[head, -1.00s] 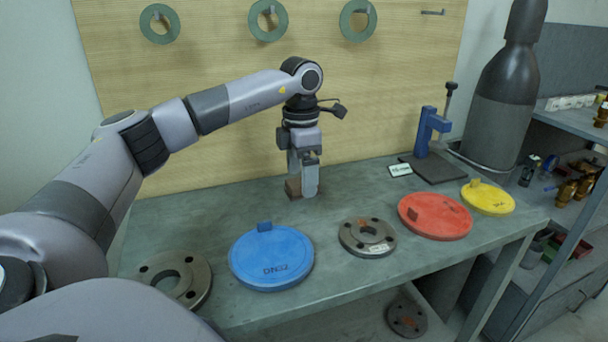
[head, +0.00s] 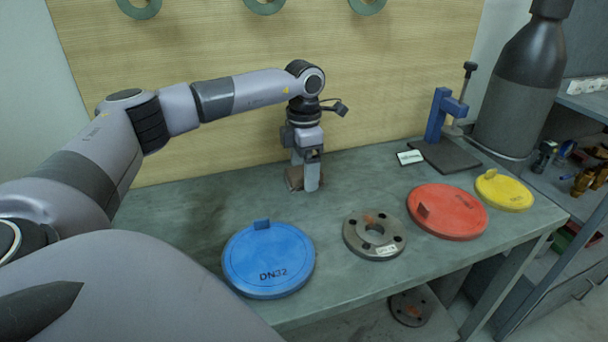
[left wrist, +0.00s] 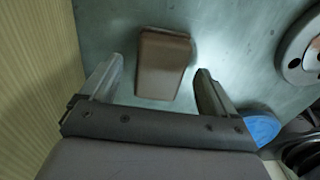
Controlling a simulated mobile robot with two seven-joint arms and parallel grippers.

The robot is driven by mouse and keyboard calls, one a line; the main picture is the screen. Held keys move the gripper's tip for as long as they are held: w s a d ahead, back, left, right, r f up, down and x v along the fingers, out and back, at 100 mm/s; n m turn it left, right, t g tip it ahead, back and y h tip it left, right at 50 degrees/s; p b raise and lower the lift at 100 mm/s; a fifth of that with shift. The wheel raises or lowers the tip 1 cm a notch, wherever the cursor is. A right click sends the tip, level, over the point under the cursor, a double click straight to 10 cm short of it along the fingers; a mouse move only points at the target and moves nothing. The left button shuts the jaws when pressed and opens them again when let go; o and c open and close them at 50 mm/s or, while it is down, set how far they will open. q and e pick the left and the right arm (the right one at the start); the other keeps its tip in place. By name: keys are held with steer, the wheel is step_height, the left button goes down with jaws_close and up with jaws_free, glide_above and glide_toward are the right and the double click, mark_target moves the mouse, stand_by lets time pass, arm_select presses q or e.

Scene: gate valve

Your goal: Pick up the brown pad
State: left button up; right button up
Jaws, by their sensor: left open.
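The brown pad (head: 294,178) lies on the grey-green workbench near the wooden back panel, partly hidden by my left gripper in the head view. In the left wrist view the brown pad (left wrist: 163,64) is a small block with rounded edges, lying between and just beyond the two fingertips. My left gripper (head: 305,184) points down over it. In the left wrist view the left gripper (left wrist: 158,76) is open, with a gap between each finger and the pad. My right gripper is not in view.
A blue DN32 disc (head: 268,262), a metal flange (head: 359,243), a red disc (head: 447,212) and a yellow disc (head: 503,192) lie along the bench front. A blue clamp stand (head: 437,120) and a dark cylinder (head: 515,95) stand at the right. Bench left of the blue disc looks clear.

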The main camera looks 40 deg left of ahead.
arm_select(q)
steer(key=shift+f, duration=0.6)
steer(key=c, duration=1.1)
steer(key=shift+c, duration=0.2)
steer(key=shift+r, duration=0.1)
step_height(320, 180, up, 10)
steer(key=shift+f, duration=0.1)
steer(key=shift+o, duration=0.6)
